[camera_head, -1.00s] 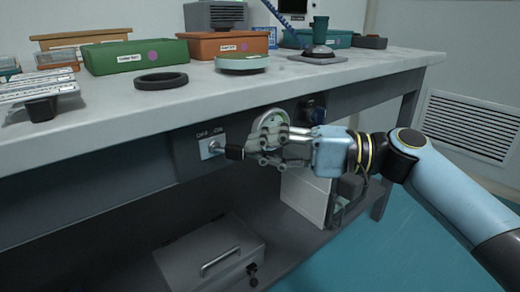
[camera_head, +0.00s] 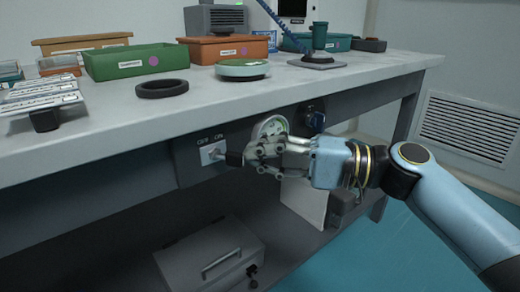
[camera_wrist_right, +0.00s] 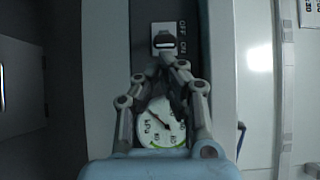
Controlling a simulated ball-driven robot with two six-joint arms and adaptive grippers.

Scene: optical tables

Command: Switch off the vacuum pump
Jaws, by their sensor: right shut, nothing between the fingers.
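The pump's switch is a pale plate (camera_head: 210,153) marked OFF on the left and ON on the right, on a grey box under the bench top. In the right wrist view the knob (camera_wrist_right: 164,41) lies just beyond the fingertips (camera_wrist_right: 167,63). The pump itself is not clearly seen. My left gripper is out of view.
The bench top (camera_head: 120,118) overhangs the switch and carries trays and a black ring (camera_head: 162,88). A grey case (camera_head: 210,258) stands below.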

